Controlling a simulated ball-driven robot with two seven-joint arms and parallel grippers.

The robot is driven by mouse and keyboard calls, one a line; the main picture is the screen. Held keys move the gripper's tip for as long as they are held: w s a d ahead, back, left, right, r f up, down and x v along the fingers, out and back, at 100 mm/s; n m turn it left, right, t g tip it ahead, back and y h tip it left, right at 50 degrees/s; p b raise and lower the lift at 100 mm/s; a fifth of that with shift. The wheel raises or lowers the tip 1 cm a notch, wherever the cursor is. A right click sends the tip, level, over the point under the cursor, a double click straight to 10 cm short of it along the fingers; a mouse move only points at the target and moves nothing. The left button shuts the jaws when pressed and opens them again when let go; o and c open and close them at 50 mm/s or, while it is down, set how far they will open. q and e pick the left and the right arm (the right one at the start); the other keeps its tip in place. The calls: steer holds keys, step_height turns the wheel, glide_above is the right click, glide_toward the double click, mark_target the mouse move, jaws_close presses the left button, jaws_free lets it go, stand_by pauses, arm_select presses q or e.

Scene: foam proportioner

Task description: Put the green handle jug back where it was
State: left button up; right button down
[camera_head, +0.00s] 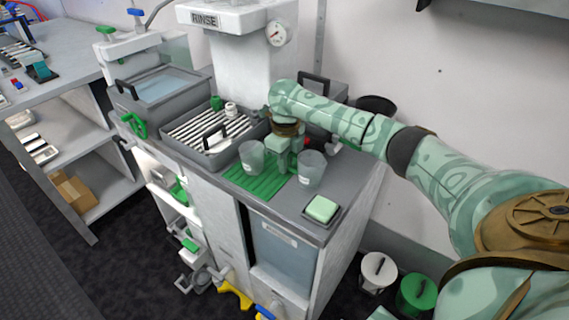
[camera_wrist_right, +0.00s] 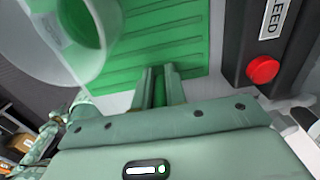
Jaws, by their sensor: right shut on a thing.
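My right gripper (camera_head: 284,158) points down over the green ribbed mat (camera_head: 246,184), between two clear jugs. One clear jug (camera_head: 251,156) is at its left and the other clear jug (camera_head: 312,168) at its right. In the right wrist view, my gripper's fingers (camera_wrist_right: 160,88) are close together around a narrow green piece, which looks like the green handle. A clear jug (camera_wrist_right: 65,40) fills the upper left there. Which jug the handle belongs to is hidden, and I cannot tell whether that jug touches the counter. My left gripper is not in view.
A slatted tray (camera_head: 212,134) lies behind left of the mat. A green sponge (camera_head: 321,209) sits on a small dish at the counter's front right. A black box with a red button (camera_wrist_right: 263,70) stands close by the gripper. A RINSE column (camera_head: 240,60) rises behind.

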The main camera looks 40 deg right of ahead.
steer(key=c, duration=1.4)
jaws_free()
steer(key=shift+f, duration=0.1)
steer(key=shift+c, duration=0.2)
